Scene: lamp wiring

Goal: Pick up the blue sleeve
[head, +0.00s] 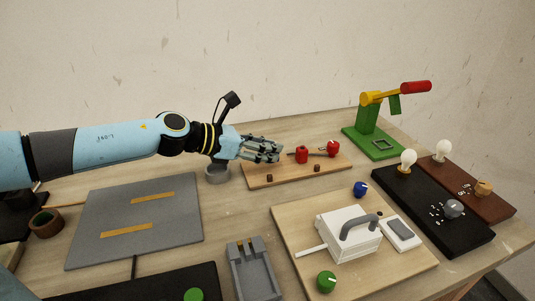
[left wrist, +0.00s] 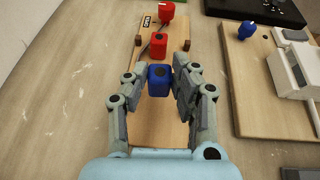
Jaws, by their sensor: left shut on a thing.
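The blue sleeve (left wrist: 160,79) is a small blue block with a dark round hole in its top, seen in the left wrist view. It sits between the fingers of my left gripper (left wrist: 159,84), which is shut on it. In the head view my left gripper (head: 268,152) is over the left part of a wooden board (head: 263,178), and its fingers hide the sleeve. I cannot tell whether the sleeve touches the board. My right gripper is not in view.
Two red pieces (head: 302,154) (head: 333,149) stand on the same board, just beyond my fingers. A grey cup (head: 217,175) is close below my left wrist. A green stand (head: 371,140) is at the back right. A blue knob (head: 360,189) and a white device (head: 347,235) are nearer the front.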

